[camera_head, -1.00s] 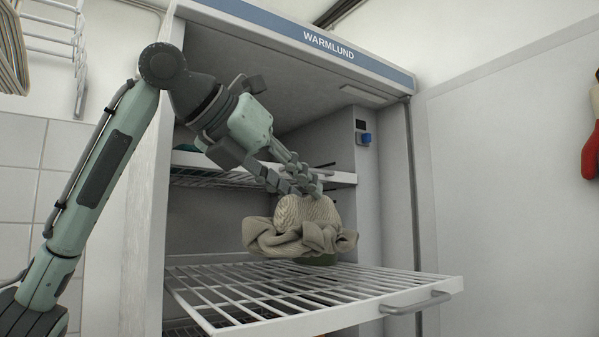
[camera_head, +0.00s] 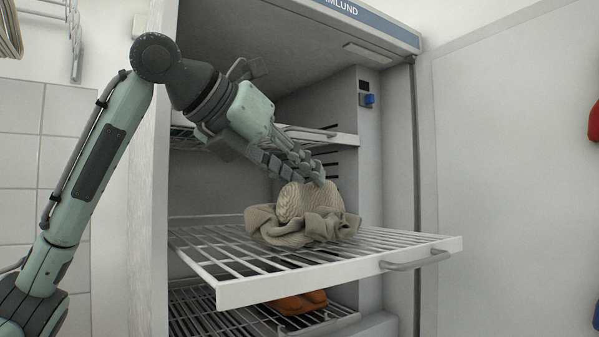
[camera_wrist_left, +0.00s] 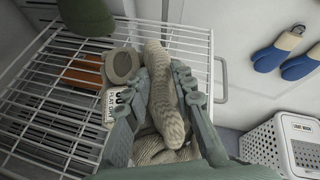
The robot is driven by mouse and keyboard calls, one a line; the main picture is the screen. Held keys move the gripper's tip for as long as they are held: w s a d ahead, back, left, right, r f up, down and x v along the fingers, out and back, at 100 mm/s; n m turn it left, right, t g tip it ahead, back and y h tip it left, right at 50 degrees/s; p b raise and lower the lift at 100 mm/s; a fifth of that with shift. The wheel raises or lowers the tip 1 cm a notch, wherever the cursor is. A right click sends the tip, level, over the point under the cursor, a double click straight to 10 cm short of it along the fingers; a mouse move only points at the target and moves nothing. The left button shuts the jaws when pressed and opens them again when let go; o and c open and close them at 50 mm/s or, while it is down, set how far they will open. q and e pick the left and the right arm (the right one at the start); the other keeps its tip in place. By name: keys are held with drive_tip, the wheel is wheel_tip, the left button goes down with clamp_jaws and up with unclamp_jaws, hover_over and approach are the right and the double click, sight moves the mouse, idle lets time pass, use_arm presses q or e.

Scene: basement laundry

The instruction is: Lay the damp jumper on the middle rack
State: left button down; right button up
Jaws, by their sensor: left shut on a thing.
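The damp jumper (camera_head: 305,225), a beige knitted bundle, is at the far part of the pulled-out white wire middle rack (camera_head: 235,292). Its lower folds appear to touch the bars; the underside is hidden. My left gripper (camera_head: 303,173) comes down from the upper left and is shut on the jumper's top. In the left wrist view the jumper (camera_wrist_left: 160,105) runs between the two fingers of the left gripper (camera_wrist_left: 160,74), above the rack (camera_wrist_left: 185,32). My right gripper is in neither view.
Orange items (camera_head: 300,303) lie on the lower rack (camera_head: 195,318). The upper rack (camera_head: 345,139) is close behind my gripper. The cabinet walls stand on both sides. A white basket (camera_wrist_left: 275,148) stands lower right in the wrist view.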

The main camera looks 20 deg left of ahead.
use_arm(q)
drive_tip(key=shift+f, duration=0.25)
drive_tip(key=c, duration=1.2)
unclamp_jaws()
drive_tip(key=v, duration=1.2)
